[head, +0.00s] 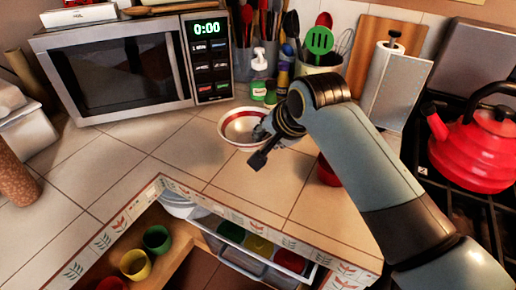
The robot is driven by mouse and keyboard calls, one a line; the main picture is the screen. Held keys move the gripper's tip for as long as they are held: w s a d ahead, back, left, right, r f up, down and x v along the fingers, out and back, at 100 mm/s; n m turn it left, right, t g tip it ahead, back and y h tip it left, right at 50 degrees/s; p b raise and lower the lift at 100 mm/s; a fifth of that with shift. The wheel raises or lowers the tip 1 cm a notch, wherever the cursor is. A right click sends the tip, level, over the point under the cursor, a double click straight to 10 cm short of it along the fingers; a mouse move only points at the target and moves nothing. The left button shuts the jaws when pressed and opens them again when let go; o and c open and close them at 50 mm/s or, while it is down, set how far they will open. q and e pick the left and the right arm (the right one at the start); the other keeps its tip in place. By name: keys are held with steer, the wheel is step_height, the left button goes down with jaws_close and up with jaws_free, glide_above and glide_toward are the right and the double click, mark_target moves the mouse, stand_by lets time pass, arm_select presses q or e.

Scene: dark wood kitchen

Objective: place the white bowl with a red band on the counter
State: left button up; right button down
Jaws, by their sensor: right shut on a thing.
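The white bowl with a red band (237,126) is upright at the back of the tiled counter (150,150), in front of the utensils and just right of the microwave. My right gripper (263,138) is at the bowl's right rim and is shut on it. The gripper and wrist hide the bowl's right side. I cannot tell whether the bowl's base touches the tiles. My left gripper is not in view.
A microwave (120,75) stands at the back left. A soap bottle (259,75) and utensil holders stand behind the bowl. A red kettle (480,150) is on the stove at right. An open drawer (255,262) with colored cups lies below the counter edge.

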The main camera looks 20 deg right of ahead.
mark_target(252, 137)
steer(key=w+f, duration=0.1)
steer(key=w+a+f, duration=0.1)
steer(key=w, duration=0.1)
steer(key=w+f, duration=0.1)
steer(key=w, duration=0.1)
steer(key=shift+a, duration=0.3)
steer(key=shift+f, duration=2)
steer(key=c, duration=1.4)
jaws_free()
steer(key=shift+s+r, duration=0.1)
steer(key=v, duration=1.1)
steer(key=shift+s+r+p, duration=0.3)
steer(key=shift+p, duration=0.15)
